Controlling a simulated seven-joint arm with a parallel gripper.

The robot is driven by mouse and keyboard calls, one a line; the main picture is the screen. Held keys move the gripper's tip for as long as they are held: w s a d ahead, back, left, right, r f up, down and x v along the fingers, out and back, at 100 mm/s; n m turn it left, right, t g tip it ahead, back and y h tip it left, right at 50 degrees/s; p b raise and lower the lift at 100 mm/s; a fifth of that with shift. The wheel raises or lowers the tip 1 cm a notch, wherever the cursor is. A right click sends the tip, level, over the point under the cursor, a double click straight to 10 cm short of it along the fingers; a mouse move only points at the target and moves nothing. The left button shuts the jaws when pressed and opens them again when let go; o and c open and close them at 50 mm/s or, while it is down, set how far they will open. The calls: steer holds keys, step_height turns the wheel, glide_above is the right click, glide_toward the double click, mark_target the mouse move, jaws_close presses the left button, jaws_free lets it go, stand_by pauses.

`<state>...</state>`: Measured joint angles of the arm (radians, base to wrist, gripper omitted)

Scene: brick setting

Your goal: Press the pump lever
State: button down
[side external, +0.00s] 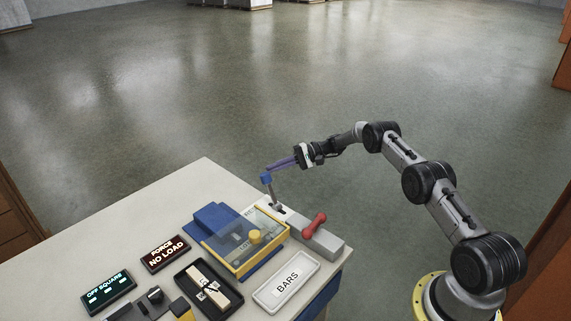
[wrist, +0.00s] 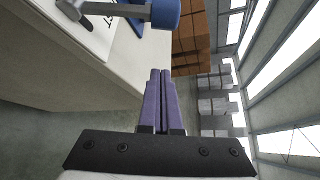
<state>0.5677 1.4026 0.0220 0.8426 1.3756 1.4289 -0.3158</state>
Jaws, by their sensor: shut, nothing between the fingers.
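My gripper (side external: 270,168) has purple fingers and is shut and empty. In the side view its tips are just above the lever's blue end. In the wrist view my gripper (wrist: 160,72) shows a gap between its tips and the blue end.
A red handle (side external: 315,223) sits on the grey block, near a blue and yellow press with a clear cover (side external: 222,232). A BARS tray (side external: 286,281), a black tray (side external: 195,303) and two displays, one reading NO LOAD (side external: 166,253), share the table (side external: 205,178).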

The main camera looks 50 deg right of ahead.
steer(key=shift+s+a+r, duration=0.1)
steer(key=shift+s+a, duration=0.15)
steer(key=shift+a, duration=0.45)
steer(key=shift+s+a+r, duration=0.15)
steer(key=shift+s+a, duration=0.1)
steer(key=shift+a, duration=0.45)
steer(key=shift+s+a+r, duration=0.1)
steer(key=shift+s+a, duration=0.15)
steer(key=shift+a, duration=0.45)
steer(key=shift+s+r+n+t+y, duration=0.3)
steer(key=shift+s+n+t, duration=0.1)
steer(key=shift+s, duration=0.1)
steer(key=s+n+t+y, duration=0.1)
steer(key=s+n, duration=0.1)
steer(key=s, duration=0.6)
steer(key=shift+s+r+n, duration=0.2)
steer(key=shift+r+n, duration=0.1)
steer(key=shift+r, duration=0.1)
steer(key=shift+s+f, duration=0.1)
steer(key=shift+s, duration=0.05)
